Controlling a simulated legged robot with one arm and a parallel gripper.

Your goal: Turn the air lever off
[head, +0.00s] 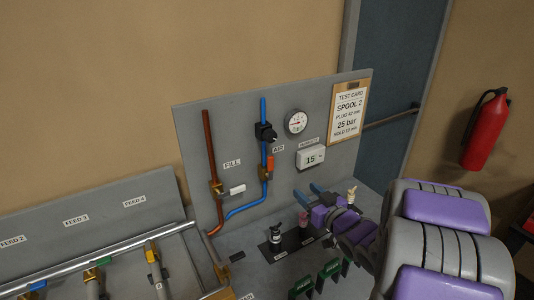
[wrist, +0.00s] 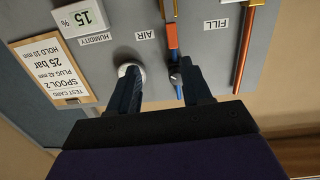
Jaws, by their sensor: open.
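The air lever is a small orange-red handle (head: 270,163) on the blue pipe (head: 263,108), left of the AIR label (head: 278,149) in the head view. It lies roughly in line with the pipe, above a brass valve body. In the wrist view, which is upside down, the lever (wrist: 172,36) hangs on the blue pipe (wrist: 168,8) beside the AIR label. My gripper (head: 305,190) is open and empty, right of and below the lever in the head view. In the wrist view my gripper (wrist: 160,66) has its fingers spread, apart from the lever.
A FILL valve with a white handle (head: 237,190) sits on the copper pipe (head: 209,140) to the left. A black regulator (head: 265,132), round gauge (head: 296,122) and humidity display (head: 310,157) are near. Small items stand on a black mat (head: 290,243) below.

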